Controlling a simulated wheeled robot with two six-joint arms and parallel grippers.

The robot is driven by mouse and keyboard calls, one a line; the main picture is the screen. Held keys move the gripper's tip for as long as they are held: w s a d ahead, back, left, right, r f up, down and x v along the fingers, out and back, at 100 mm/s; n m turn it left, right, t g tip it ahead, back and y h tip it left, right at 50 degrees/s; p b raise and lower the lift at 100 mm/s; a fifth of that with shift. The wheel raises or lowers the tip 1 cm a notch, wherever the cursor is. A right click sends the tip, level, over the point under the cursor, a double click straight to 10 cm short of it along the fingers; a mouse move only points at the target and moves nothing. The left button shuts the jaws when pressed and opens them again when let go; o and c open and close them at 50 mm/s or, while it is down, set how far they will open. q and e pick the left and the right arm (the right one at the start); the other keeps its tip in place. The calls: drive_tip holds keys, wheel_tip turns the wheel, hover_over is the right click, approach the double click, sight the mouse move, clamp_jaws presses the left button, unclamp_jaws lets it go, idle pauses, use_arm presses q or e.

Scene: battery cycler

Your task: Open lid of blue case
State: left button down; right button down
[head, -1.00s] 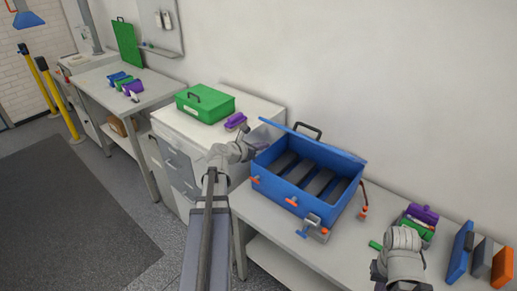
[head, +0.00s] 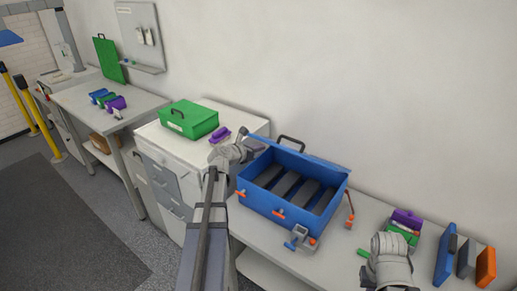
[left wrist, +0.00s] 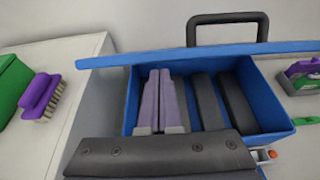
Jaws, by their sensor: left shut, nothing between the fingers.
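The blue case (head: 262,208) stands on the grey bench with its inside in view, dark slots within. Its blue lid (head: 325,163) is raised along the back edge and seen nearly edge-on; the dark handle (head: 292,138) shows above it. The lid edge (left wrist: 215,53) and handle (left wrist: 228,17) also show in the left wrist view. My left gripper (head: 256,146) is shut and empty at the case's back left, by the lid's left end. Its closed fingers (left wrist: 162,80) appear before the case interior in the left wrist view. My right gripper (head: 390,268) is right of the case; its fingers are hidden.
A green case (head: 190,122) and a purple brush (head: 220,134) are on the white cabinet at left. An orange-handled tool (head: 349,222) lies right of the blue case. Further right are a purple-and-green item (head: 405,225) and upright panels (head: 444,255). A wall rises close behind.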

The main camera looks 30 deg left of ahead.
use_arm(q)
drive_tip(key=w+r+p, duration=0.1)
drive_tip(key=r+p, duration=0.1)
drive_tip(key=w+r+p, duration=0.2)
drive_tip(key=r+p, duration=0.1)
drive_tip(key=w+r+p, duration=0.2)
drive_tip(key=shift+w+d+r, duration=0.1)
drive_tip(key=shift+w+r, duration=0.05)
drive_tip(key=shift+w, duration=0.1)
drive_tip(key=w+d+r+p, duration=0.1)
drive_tip(key=w+r+p, duration=0.3)
drive_tip(key=w, duration=0.8)
drive_tip(key=w+d+r+p, duration=0.1)
drive_tip(key=w+r+p, duration=0.3)
drive_tip(key=w, duration=0.8)
drive_tip(key=p+v, duration=0.3)
drive_tip(key=v, duration=0.4)
drive_tip(key=shift+s, duration=0.3)
